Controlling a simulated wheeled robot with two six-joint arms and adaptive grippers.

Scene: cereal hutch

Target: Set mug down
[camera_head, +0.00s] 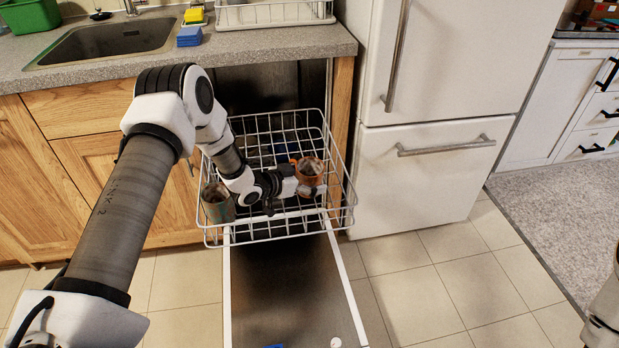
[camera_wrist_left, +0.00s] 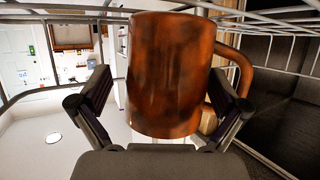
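Whether the mug's base touches the rack wires is hidden. My right gripper is not in view.
A grey-green cup (camera_head: 217,204) stands at the rack's front left. The open dishwasher door (camera_head: 285,290) lies below. A white fridge (camera_head: 430,160) is close on the right; the counter (camera_head: 270,45) is behind.

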